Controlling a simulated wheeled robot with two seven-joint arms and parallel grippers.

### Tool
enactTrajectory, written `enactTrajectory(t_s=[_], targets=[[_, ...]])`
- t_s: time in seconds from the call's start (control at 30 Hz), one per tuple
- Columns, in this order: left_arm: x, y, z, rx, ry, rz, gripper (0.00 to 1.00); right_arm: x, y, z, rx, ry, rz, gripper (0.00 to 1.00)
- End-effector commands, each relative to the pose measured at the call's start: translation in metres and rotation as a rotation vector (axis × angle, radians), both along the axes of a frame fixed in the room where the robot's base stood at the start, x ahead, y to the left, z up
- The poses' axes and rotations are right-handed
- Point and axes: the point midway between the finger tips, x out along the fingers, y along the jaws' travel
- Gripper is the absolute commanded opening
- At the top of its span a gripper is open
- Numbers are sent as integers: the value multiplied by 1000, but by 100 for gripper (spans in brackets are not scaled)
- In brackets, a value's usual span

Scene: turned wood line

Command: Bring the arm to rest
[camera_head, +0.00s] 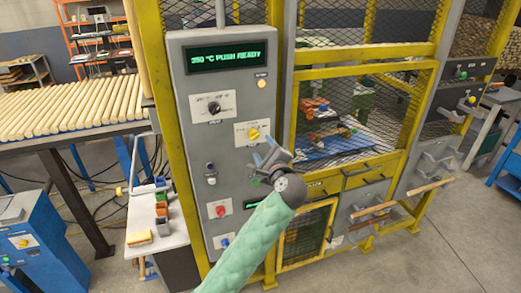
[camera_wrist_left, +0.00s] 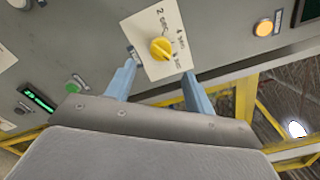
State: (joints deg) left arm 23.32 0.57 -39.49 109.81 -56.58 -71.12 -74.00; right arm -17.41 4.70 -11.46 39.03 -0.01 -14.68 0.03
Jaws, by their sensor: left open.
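My left gripper (camera_head: 268,156) is in front of the grey control panel (camera_head: 190,80), just below and right of the yellow knob (camera_head: 253,133). It is open, with nothing between its fingers. In the left wrist view, the two blue fingers (camera_wrist_left: 159,78) point at the panel, and the yellow knob (camera_wrist_left: 161,49) on its white label shows beyond and between them. I cannot tell how far the fingertips are from the panel. My left arm has a green padded sleeve and covers the panel's lower right part. My right gripper is not in view.
The green-lit display (camera_head: 226,57) reads about "350 °C PUSH READY". A black knob (camera_head: 213,107) and several buttons are on the panel. Right is a yellow-framed mesh cage (camera_head: 365,69). Left are a small white table (camera_head: 146,247) and a rack of pale wooden rods (camera_head: 70,109). Floor at lower right is clear.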

Motion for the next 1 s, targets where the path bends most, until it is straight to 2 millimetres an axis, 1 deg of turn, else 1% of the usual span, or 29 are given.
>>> enactTrajectory(t_s=[0.1,0.23,0.47,0.57,0.67,0.73,0.77,0.8,0.87,0.9,0.97,1.0], targets=[[-7,-2,-2,0,1,1,54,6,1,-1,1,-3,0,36],[-9,-3,0,0,0,1,54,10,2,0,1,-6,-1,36],[-9,-3,0,0,1,1,54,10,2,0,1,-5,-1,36],[-8,-2,-8,-7,10,-1,54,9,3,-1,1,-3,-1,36],[-5,2,-35,-42,40,-7,54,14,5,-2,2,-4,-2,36],[-2,6,-68,-89,78,-12,54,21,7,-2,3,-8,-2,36],[-1,9,-86,-114,97,-14,54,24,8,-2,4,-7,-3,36],[-1,12,-109,-150,123,-17,54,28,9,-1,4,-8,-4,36],[-1,18,-147,-209,166,-16,54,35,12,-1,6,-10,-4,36],[-2,22,-172,-248,192,-15,54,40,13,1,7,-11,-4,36],[-5,28,-208,-308,232,-9,54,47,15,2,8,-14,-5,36],[-8,32,-232,-348,258,-3,54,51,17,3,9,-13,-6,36]])
